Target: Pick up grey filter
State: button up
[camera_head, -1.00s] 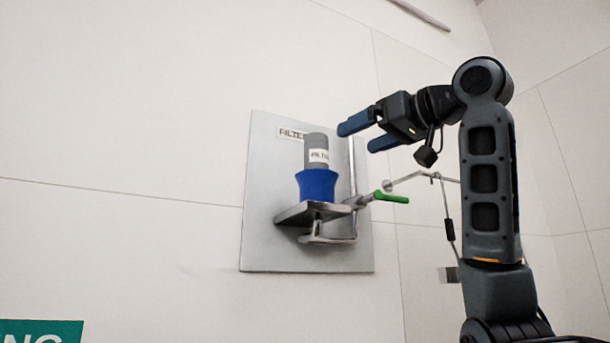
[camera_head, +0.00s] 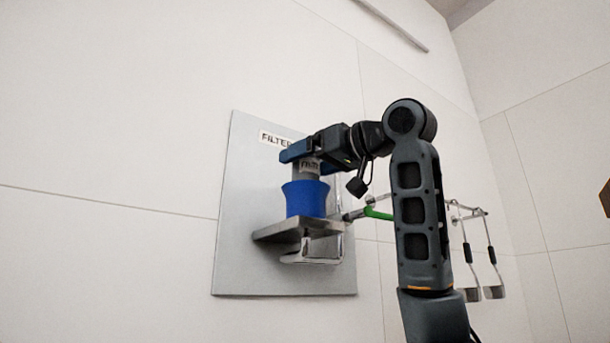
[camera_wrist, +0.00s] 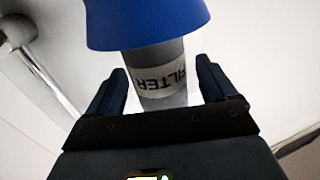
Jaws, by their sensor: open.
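The grey filter (camera_head: 306,170) is a grey cylinder with a white "FILTER" label. It stands upright in a blue flared collar (camera_head: 306,198) on a metal shelf bracket (camera_head: 276,229) fixed to a wall plate. In the wrist view the grey filter (camera_wrist: 158,75) sits between the two open fingers of my gripper (camera_wrist: 160,88), with the blue part (camera_wrist: 145,22) beyond it. Gaps show on both sides of the cylinder. In the head view my gripper (camera_head: 300,152) is around the filter's upper part and hides its top.
A grey metal plate (camera_head: 240,190) with a "FILTER" sign (camera_head: 274,138) backs the shelf. A green-handled lever (camera_head: 377,213) sticks out right of the shelf. Tools with black grips (camera_head: 480,254) hang on a rack farther right, behind my arm.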

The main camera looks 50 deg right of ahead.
jog(key=shift+w, duration=1.25)
jog(key=shift+c, duration=0.4)
jog(key=c, duration=1.2)
